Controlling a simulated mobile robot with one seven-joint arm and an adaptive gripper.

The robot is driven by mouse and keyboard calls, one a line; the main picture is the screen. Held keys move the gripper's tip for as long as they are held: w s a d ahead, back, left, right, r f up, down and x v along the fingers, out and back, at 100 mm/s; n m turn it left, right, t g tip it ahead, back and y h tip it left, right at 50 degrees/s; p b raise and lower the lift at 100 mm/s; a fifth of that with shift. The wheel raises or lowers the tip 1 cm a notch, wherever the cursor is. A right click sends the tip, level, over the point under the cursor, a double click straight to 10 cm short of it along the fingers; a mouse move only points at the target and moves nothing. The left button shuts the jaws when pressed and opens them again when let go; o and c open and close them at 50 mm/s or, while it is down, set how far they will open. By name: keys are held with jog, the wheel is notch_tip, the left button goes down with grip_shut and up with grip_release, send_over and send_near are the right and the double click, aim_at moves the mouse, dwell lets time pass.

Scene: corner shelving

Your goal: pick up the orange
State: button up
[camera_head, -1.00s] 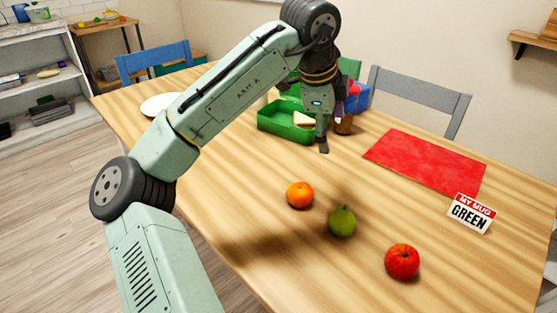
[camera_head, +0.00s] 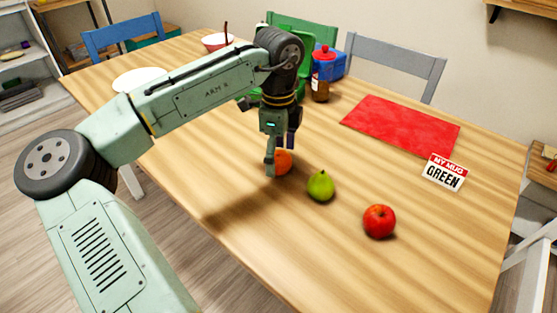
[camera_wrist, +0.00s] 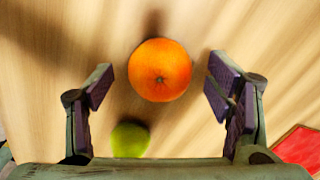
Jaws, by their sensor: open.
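The orange (camera_head: 284,162) rests on the wooden table, partly hidden behind a finger of my gripper (camera_head: 280,160) in the head view. In the wrist view the orange (camera_wrist: 160,70) lies between and slightly beyond the two fingertips of my gripper (camera_wrist: 158,85). The fingers are spread wide, with a gap on each side of the orange. My gripper is open and empty, pointing down at it.
A green pear (camera_head: 320,186) sits close to the orange; it also shows in the wrist view (camera_wrist: 130,140). A red apple (camera_head: 379,221) lies farther right.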

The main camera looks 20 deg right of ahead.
jog(key=shift+f, duration=0.7)
jog(key=shift+c, duration=0.5)
jog(key=c, duration=1.2)
